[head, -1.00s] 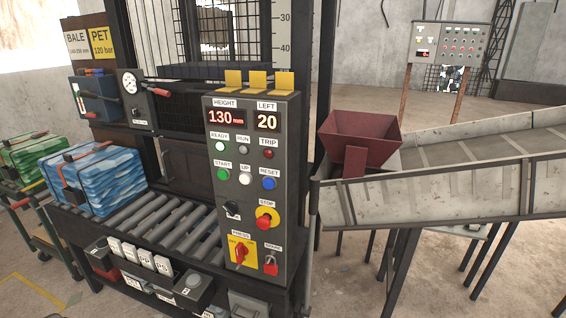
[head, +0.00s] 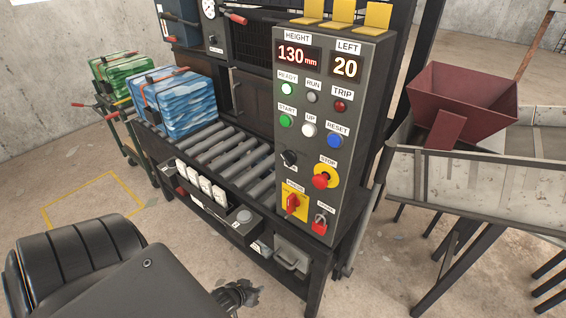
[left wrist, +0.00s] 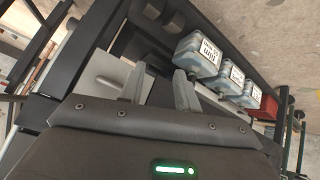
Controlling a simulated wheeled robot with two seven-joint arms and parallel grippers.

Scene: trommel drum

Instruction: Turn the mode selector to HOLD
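The control panel (head: 318,130) stands upright on the press frame. A black rotary knob (head: 289,158), which looks like the mode selector, sits on its left side under the green START button. Its label is mostly hidden and I cannot read its setting. My left gripper (head: 238,294) is low at the bottom of the head view, below and left of the panel, apart from it. In the left wrist view its two fingers (left wrist: 161,88) stand apart with nothing between them. My right gripper is in neither view.
A roller bed (head: 225,150) holds a blue bale (head: 185,102). White-labelled containers (left wrist: 196,52) sit on the lower shelf.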

